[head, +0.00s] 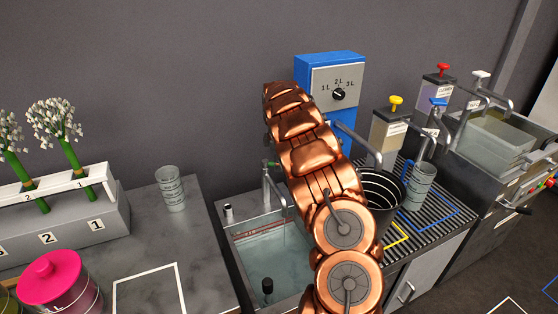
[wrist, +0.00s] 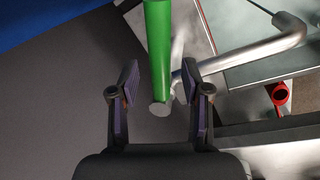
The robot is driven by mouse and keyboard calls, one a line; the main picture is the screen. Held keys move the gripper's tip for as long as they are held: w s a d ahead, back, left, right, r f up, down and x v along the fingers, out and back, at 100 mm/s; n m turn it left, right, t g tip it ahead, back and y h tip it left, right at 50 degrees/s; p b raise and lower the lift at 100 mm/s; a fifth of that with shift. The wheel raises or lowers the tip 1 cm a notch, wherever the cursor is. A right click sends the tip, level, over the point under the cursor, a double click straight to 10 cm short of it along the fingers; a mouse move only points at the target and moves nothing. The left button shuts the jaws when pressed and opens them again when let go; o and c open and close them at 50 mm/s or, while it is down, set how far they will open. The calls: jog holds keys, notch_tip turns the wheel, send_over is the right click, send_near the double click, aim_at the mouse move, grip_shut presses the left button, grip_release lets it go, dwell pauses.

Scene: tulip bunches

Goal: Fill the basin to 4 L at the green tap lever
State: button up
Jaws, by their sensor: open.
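The basin (head: 232,262) is sunk in the counter left of my copper arm and has water in it. Faint red lines show on its inner wall; I cannot read the level. A grey tap (head: 267,190) stands at its back edge, with a small green lever at its top, partly hidden by my arm. In the wrist view the green lever (wrist: 158,45) is a thick rod whose end sits between my open fingers. My gripper (wrist: 160,72) shows a gap on both sides of the lever. My gripper is hidden in the head view.
A blue dispenser (head: 328,65) with a litre dial stands behind my arm. A black bucket (head: 380,190) and a ribbed cup (head: 421,185) are to the right, near yellow, blue and red taps. Another cup (head: 170,188) and a pink pot (head: 52,280) are left.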

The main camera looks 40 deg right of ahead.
grip_shut()
dwell(0.4)
